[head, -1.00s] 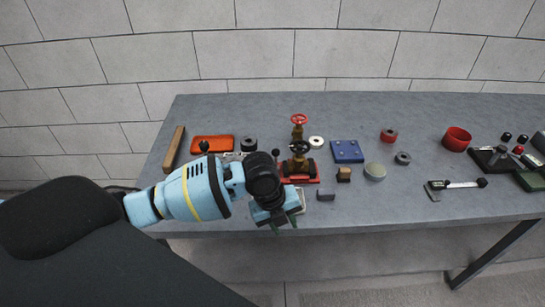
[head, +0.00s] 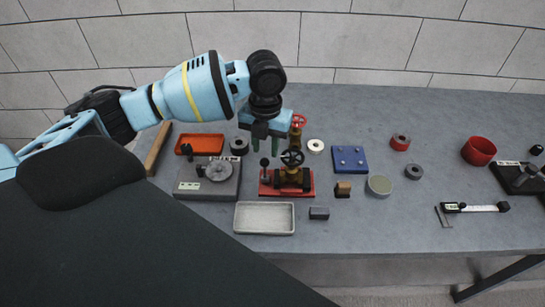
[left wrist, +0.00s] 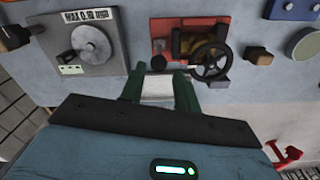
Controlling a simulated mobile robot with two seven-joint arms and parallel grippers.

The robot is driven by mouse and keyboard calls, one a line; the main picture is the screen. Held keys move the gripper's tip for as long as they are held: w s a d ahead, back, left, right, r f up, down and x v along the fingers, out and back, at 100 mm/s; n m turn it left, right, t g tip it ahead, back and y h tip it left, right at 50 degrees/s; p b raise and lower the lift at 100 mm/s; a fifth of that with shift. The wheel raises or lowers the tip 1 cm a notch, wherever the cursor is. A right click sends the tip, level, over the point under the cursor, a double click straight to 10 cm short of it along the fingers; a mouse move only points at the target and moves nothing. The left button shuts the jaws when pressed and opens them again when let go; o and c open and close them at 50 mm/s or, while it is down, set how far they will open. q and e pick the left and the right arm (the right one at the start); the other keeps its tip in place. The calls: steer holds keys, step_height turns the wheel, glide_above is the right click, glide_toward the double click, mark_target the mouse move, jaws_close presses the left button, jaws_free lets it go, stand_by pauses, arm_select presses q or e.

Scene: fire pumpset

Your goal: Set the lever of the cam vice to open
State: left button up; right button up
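A red base (head: 308,190) holds a brass valve with a black handwheel (head: 292,158); it looks like the cam vice. A short lever with a black knob (head: 264,163) stands about upright at its left end. The base (left wrist: 158,28) and lever knob (left wrist: 158,63) also show in the left wrist view. My left gripper (head: 267,133) hangs fingers down, above and behind the lever. In the left wrist view its two green fingers (left wrist: 158,90) are apart, with no held object visible. My right gripper is not in view.
A grey plate with a disc and black-knobbed lever (head: 190,185) stands left of the red base. A pale tray (head: 264,232) lies in front. A red handwheel (head: 299,121) rises close to my left gripper. A blue plate (head: 365,160) and small parts lie right.

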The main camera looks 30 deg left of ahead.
mark_target(264, 162)
arm_select(q)
steer(key=shift+s, duration=0.35)
steer(key=shift+s+f, duration=0.1)
steer(key=shift+f, duration=0.25)
step_height(264, 162, down, 7)
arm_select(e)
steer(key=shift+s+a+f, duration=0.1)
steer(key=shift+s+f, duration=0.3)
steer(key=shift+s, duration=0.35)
arm_select(q)
jaws_close()
